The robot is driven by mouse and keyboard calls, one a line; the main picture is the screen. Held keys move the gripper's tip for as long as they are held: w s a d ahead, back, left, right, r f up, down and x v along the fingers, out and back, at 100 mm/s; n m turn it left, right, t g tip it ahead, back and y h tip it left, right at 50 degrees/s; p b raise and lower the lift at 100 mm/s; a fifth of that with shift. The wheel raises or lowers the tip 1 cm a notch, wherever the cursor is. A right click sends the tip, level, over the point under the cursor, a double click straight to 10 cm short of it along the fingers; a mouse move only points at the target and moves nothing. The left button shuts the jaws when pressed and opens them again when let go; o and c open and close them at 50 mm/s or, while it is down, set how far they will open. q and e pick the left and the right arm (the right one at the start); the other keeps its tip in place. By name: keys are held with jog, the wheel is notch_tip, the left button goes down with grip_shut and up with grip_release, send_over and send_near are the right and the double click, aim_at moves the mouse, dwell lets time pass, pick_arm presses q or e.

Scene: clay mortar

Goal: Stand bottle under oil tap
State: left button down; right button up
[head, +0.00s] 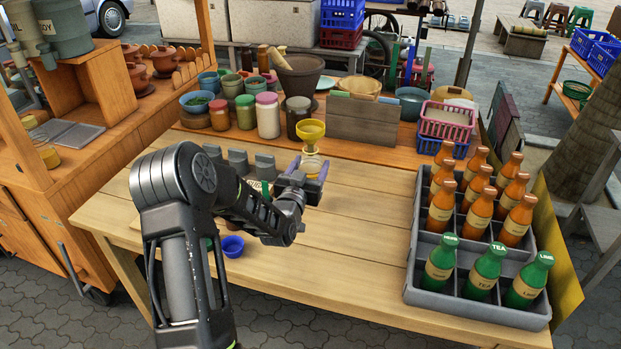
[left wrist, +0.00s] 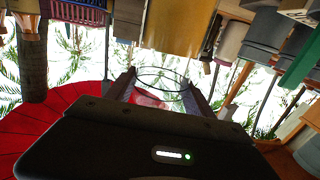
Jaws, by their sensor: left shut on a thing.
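My left gripper (head: 311,181) is over the wooden table, its two fingers on either side of a clear glass bottle (head: 312,164). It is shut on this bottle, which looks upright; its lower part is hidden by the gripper. A yellow funnel (head: 311,130) shows just above the bottle; I cannot tell whether it sits in the neck. In the left wrist view a clear round rim (left wrist: 162,72) shows between the fingers. The grey oil container (head: 18,30) is on the wooden stand at the top left, beside the soy one (head: 62,27). The oil tap itself is hard to make out. My right gripper is not in view.
A grey crate (head: 415,296) with brown and green bottles stands at the table's right. Jars, a mortar (head: 299,76) and a wooden board (head: 362,121) line the back. A small blue bowl (head: 233,246) is near the front edge. The middle right of the table is clear.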

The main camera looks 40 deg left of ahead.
aim_at(309, 153)
pick_arm(q)
notch_tip(309, 153, up, 6)
jog(key=shift+f+b, duration=0.2)
jog(key=shift+b, duration=0.1)
jog(key=shift+d+f, duration=0.1)
dwell(0.4)
